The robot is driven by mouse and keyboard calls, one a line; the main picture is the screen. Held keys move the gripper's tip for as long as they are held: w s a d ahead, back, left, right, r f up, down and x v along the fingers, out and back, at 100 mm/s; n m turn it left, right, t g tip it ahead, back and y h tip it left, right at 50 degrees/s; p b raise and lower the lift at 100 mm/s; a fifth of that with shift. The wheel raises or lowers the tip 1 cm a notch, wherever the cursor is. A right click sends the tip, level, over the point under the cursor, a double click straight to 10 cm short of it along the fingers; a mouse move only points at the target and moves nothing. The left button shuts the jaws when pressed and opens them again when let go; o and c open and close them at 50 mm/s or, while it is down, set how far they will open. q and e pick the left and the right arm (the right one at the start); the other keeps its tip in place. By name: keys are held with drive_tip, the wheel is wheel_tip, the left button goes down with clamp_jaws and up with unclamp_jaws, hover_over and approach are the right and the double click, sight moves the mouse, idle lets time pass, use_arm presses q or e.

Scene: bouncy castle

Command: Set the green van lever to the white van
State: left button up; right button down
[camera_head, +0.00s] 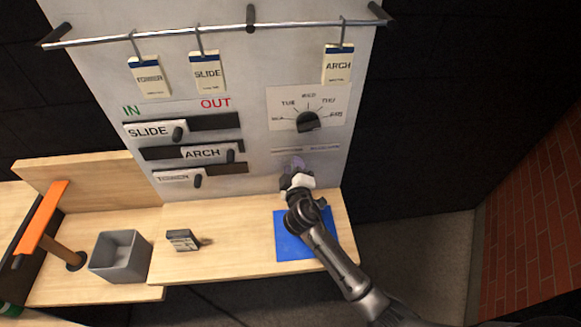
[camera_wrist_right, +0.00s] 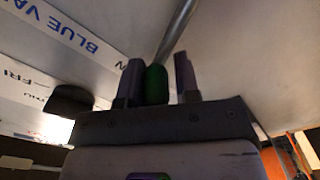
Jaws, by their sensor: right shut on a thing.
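My right gripper (camera_head: 297,178) is at the lower right of the white panel, just below a small label strip (camera_head: 307,150). In the right wrist view its fingers (camera_wrist_right: 156,82) are shut around the green van lever (camera_wrist_right: 155,86). The lever is hidden by the gripper in the head view. A label reading "BLUE VAN" (camera_wrist_right: 72,32) shows beside the lever in the wrist view. The white van label cannot be read in either view. My left gripper is not in view.
A dial (camera_head: 308,121) with day names sits above the lever area. Sliding signs (camera_head: 180,129) are at the panel's left. Tags (camera_head: 338,66) hang from a rail (camera_head: 215,32).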

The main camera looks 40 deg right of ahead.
drive_tip(key=shift+d+r, duration=0.15)
drive_tip(key=shift+r, duration=0.05)
drive_tip(key=c, duration=1.3)
unclamp_jaws()
drive_tip(key=o, duration=0.3)
drive_tip(key=shift+s+d, duration=0.1)
drive_tip(key=shift+o, duration=0.2)
drive_tip(key=shift+f, duration=0.1)
drive_tip(key=shift+a, duration=0.2)
drive_tip(key=shift+s+a, duration=0.2)
drive_tip(key=shift+s, duration=0.15)
drive_tip(key=v, duration=1.2)
drive_tip(key=shift+s+a+b, duration=0.2)
drive_tip(key=shift+s+b, duration=0.15)
